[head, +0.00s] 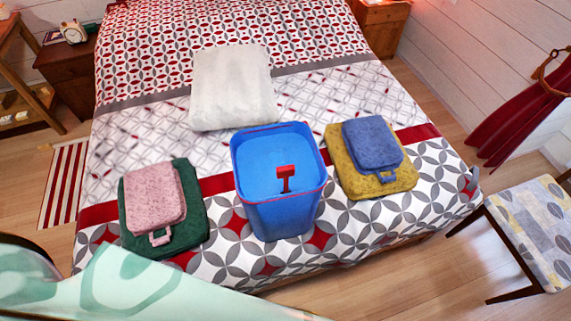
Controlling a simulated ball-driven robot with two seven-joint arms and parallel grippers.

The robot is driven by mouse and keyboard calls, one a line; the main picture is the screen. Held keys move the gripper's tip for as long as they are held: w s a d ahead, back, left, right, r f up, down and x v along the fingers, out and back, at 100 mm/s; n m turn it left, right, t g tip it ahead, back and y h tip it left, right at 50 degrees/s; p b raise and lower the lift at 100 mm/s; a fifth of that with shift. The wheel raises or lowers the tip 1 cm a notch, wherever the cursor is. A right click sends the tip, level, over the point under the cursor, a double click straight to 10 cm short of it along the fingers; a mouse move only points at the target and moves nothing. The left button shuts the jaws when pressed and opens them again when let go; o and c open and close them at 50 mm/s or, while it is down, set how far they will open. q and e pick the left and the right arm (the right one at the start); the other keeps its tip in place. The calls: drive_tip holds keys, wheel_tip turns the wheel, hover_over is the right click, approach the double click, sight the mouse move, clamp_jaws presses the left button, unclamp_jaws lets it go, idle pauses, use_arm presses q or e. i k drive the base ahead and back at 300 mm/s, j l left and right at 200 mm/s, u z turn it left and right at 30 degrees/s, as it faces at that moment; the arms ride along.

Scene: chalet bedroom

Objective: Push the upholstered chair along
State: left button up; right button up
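A chair with a patterned upholstered seat (540,222) in grey, yellow and white stands on dark wooden legs at the right edge of the head view. It is beside the bed's front right corner, and the picture edge cuts off part of it. A pale mint patterned surface (130,285) fills the lower left; I cannot tell what it belongs to. Neither of my grippers is in view, so I see no contact with the chair.
The bed (335,245) fills the middle. On it are a blue bin (278,205), a white pillow (232,88) and folded towels (153,195) (372,145). Wooden floor (440,275) is clear between bed and chair. A red curtain (520,115) hangs behind the chair.

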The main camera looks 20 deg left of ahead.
sight(533, 218)
drive_tip(key=z, duration=1.75)
drive_tip(key=i+l+u, duration=0.2)
drive_tip(key=i+l, duration=0.2)
drive_tip(key=i, duration=0.4)
drive_tip(key=i+l+u, duration=0.2)
drive_tip(key=i+l, duration=0.3)
drive_tip(key=i, duration=0.3)
drive_tip(key=i+l+u, duration=0.25)
drive_tip(key=i+l, duration=0.4)
drive_tip(key=i, duration=0.1)
